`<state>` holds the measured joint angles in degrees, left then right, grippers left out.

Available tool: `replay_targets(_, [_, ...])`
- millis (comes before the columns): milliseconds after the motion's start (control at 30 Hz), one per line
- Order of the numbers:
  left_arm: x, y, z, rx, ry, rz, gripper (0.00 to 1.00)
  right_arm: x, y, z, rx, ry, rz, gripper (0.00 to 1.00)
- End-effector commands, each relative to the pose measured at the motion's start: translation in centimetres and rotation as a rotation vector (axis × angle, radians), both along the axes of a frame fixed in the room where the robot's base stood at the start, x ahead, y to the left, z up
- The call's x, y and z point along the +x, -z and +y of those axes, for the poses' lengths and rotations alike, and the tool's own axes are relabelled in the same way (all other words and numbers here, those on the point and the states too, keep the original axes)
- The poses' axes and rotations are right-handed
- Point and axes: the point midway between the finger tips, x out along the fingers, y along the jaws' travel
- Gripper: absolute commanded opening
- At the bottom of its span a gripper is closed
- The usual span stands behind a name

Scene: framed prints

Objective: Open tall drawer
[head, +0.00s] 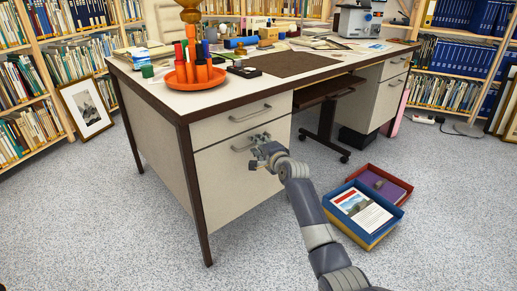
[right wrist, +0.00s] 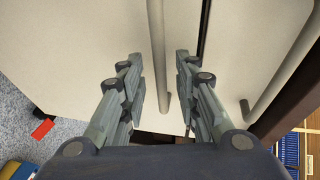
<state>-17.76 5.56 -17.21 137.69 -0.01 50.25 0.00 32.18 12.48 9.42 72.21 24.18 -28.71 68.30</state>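The desk's left pedestal has a tall drawer (head: 235,187) with a pale front below a shorter top drawer (head: 225,122). Both drawers look closed. The tall drawer's bar handle (head: 240,149) is near its top edge, partly hidden by my right gripper (head: 261,143). In the right wrist view the tall drawer's handle (right wrist: 157,50) runs between the fingers of my right gripper (right wrist: 159,66). The fingers are open, one on each side of the bar, with gaps visible. The top drawer's handle (right wrist: 268,92) is to the right there. My left gripper is not in view.
An orange tray (head: 193,78) of pens and markers stands on the desktop near its front left corner. Blue and red bins (head: 365,218) lie on the floor right of my right arm. A framed print (head: 85,107) leans at the left. The floor before the drawer is clear.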

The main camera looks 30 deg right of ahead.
Motion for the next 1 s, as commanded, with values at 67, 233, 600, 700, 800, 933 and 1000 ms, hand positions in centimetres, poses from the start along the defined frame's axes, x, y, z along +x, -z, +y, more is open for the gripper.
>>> replay_targets(67, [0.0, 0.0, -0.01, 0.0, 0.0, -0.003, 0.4, 0.19, -0.02, -0.03, 0.0, 0.0, -0.001, 0.3])
replay_targets(233, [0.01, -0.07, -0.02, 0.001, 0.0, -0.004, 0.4, 0.21, -0.06, -0.03, 0.0, 0.0, -0.001, 0.3])
replay_targets(600, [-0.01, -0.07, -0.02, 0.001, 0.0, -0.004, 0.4, 0.19, -0.01, -0.01, 0.0, 0.0, 0.0, 0.0])
replay_targets(700, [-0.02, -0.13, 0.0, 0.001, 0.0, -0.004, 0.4, 0.17, -0.02, -0.01, 0.0, 0.0, 0.0, 0.0])
replay_targets(800, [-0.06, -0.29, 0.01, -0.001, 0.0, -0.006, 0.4, 0.07, -0.04, -0.02, 0.0, 0.0, 0.0, 0.0])
replay_targets(933, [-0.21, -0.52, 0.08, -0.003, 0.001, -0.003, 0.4, -0.24, -0.03, -0.08, -0.001, 0.0, 0.002, 0.0])
replay_targets(1000, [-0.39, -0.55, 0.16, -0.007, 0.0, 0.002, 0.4, -0.49, -0.06, -0.14, -0.001, 0.0, 0.003, 0.0])
